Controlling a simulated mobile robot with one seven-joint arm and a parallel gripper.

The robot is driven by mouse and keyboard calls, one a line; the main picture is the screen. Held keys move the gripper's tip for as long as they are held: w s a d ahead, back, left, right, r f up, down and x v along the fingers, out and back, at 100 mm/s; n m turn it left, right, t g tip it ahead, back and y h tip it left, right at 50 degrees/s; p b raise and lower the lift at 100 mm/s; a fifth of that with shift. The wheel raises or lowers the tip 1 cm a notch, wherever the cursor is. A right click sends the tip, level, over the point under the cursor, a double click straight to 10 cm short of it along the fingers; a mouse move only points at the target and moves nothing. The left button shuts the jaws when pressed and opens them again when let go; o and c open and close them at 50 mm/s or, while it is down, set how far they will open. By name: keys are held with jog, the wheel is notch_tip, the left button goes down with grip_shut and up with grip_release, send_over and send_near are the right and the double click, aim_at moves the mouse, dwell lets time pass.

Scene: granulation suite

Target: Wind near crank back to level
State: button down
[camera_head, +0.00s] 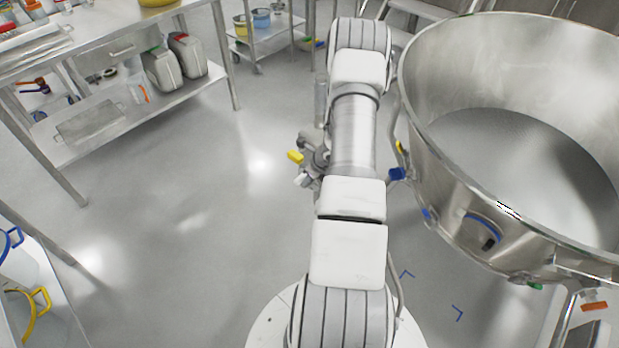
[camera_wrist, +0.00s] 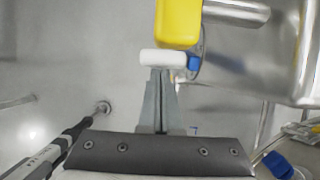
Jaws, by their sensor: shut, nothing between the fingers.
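A yellow grip (camera_head: 296,156) and a white grip (camera_head: 303,180) stick out to the left of my arm in the head view, on grey metal parts mostly hidden by the arm. I cannot tell which belongs to the near crank, nor its angle. In the wrist view the yellow grip (camera_wrist: 180,22) is at the top and the white grip (camera_wrist: 163,58) lies crosswise just beyond my fingertips. My gripper (camera_wrist: 160,74) is shut and empty; whether it touches the white grip is unclear. In the head view my gripper is mostly hidden by my arm.
A large steel bowl (camera_head: 450,185) stands right of my arm, with a blue part (camera_head: 397,174) between them. A steel bench (camera_head: 105,52) with a lower shelf is at left, a trolley (camera_head: 270,42) behind. The floor (camera_head: 190,200) at left is clear.

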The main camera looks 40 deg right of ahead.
jog(key=shift+w+a+r+p, duration=0.1)
jog(key=shift+w+r, duration=0.15)
jog(key=shift+w, duration=0.3)
jog(key=shift+w+a+r+p, duration=0.1)
jog(key=shift+w+r, duration=0.15)
jog(key=shift+w, duration=0.35)
jog(key=shift+w+r+p, duration=0.1)
jog(key=shift+w+r, duration=0.15)
jog(key=shift+w, duration=0.4)
